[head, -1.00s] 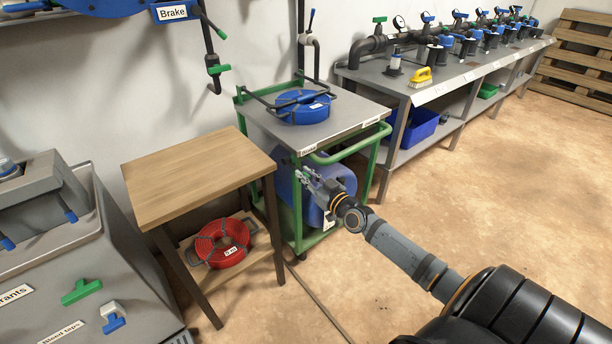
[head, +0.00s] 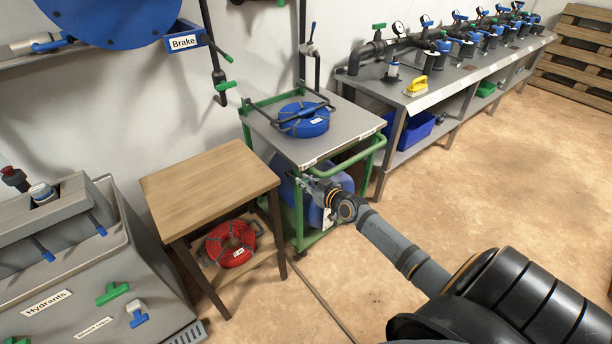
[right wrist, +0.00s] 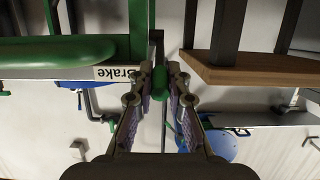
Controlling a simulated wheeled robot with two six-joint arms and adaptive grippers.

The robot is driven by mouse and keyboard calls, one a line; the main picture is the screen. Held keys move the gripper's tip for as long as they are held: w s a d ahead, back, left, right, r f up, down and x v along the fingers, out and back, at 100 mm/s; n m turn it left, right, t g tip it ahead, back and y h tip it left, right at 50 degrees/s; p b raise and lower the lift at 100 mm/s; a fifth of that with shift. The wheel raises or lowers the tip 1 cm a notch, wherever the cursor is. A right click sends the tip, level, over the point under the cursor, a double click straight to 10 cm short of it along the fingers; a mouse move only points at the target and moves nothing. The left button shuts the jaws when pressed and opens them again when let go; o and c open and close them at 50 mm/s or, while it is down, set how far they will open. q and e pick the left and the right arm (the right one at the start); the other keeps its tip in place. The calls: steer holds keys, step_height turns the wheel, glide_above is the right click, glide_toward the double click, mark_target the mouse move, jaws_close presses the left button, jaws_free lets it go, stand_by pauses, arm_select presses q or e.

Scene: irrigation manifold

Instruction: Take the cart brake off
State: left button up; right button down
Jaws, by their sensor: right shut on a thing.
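The cart (head: 350,122) has a green frame and a grey top. A small "Brake" label sits on its front edge; it shows clearly in the right wrist view (right wrist: 118,73). My right gripper (head: 304,184) is at the cart's front left corner, below the top. In the right wrist view, its fingers are shut on a green brake handle (right wrist: 159,80) beside the label. The fingers hide part of the handle, and its exact position is hard to tell in the head view. My left gripper is out of view.
A blue hose coil (head: 303,120) lies on the cart, with a blue container (head: 338,183) below. A wooden-topped table (head: 205,185) with a red hose coil (head: 230,244) stands close on the left. Another "Brake" label (head: 184,42) is on the wall reel. Floor right of the cart is clear.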

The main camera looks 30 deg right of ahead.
steer(key=r+g+p, duration=0.1)
steer(key=p, duration=0.2)
steer(key=w+r+p, duration=0.1)
steer(key=p, duration=0.1)
steer(key=r+g+p, duration=0.1)
steer(key=r+p, duration=0.1)
steer(key=p, duration=0.1)
steer(key=shift+w+r+g+p, duration=0.1)
steer(key=shift+w+g+p, duration=0.2)
steer(key=shift+p, duration=0.05)
steer(key=w+g+p, duration=0.1)
steer(key=p, duration=0.1)
steer(key=r+g+p, duration=0.1)
steer(key=p, duration=0.1)
steer(key=shift+w+a+r+g+h, duration=0.1)
steer(key=shift+w+a+g+h, duration=0.05)
steer(key=shift+w+g+h, duration=0.2)
steer(key=shift+w+r+g+p, duration=0.15)
steer(key=shift+w+g+p, duration=0.15)
steer(key=shift+w+g, duration=0.15)
steer(key=shift+w+r+g, duration=0.15)
steer(key=shift+w+g, duration=0.3)
steer(key=shift+g, duration=0.15)
steer(key=shift+w+r+g, duration=0.3)
steer(key=shift+w+g, duration=0.35)
steer(key=shift+g, duration=0.35)
